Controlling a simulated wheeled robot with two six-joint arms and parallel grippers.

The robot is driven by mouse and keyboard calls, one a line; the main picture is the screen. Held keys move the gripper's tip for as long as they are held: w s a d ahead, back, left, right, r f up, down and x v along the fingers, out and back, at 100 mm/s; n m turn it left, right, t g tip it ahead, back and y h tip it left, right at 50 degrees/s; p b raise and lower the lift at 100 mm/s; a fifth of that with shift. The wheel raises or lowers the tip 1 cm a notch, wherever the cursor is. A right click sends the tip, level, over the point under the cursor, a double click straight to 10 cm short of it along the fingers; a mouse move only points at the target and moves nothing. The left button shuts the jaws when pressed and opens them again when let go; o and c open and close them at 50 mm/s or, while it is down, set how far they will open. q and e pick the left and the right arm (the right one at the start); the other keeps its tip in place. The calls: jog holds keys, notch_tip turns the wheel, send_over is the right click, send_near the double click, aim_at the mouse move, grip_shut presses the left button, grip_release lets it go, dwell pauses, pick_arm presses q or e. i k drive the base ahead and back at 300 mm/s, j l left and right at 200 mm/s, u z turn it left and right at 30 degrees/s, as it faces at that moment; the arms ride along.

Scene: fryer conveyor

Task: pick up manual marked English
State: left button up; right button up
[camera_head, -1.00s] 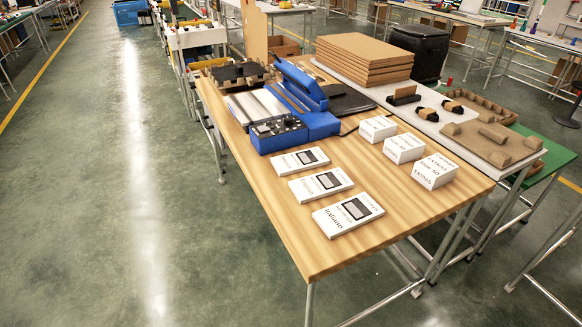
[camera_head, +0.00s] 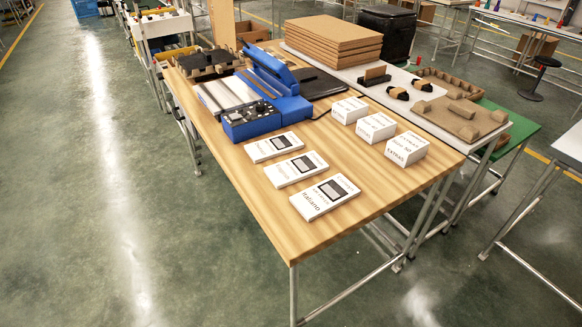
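Three white manuals lie in a row on the wooden table (camera_head: 235,203). The nearest manual (camera_head: 325,197) is marked "Italiano". The middle manual (camera_head: 296,169) and the farthest manual (camera_head: 273,147) carry faint markings too small to read, so I cannot tell which one is marked English. Each has a dark picture on its cover. All three lie flat and apart from one another. Neither of my grippers shows in the head view.
Three white boxes (camera_head: 407,149) stand right of the manuals, the nearest marked "Extras". A blue machine (camera_head: 250,122) sits behind the manuals. Cardboard sheets (camera_head: 333,48) and brown trays (camera_head: 462,118) lie on the grey-topped table behind. The wooden table's front is clear, with open floor left.

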aim_at(285, 173)
jog(key=i+j, duration=0.6)
jog(key=i+j+z, duration=0.1)
jog(key=z, duration=0.35)
jog(key=j+z, duration=0.2)
jog(key=z, duration=0.25)
jog(key=j+z, duration=0.2)
jog(key=z, duration=0.2)
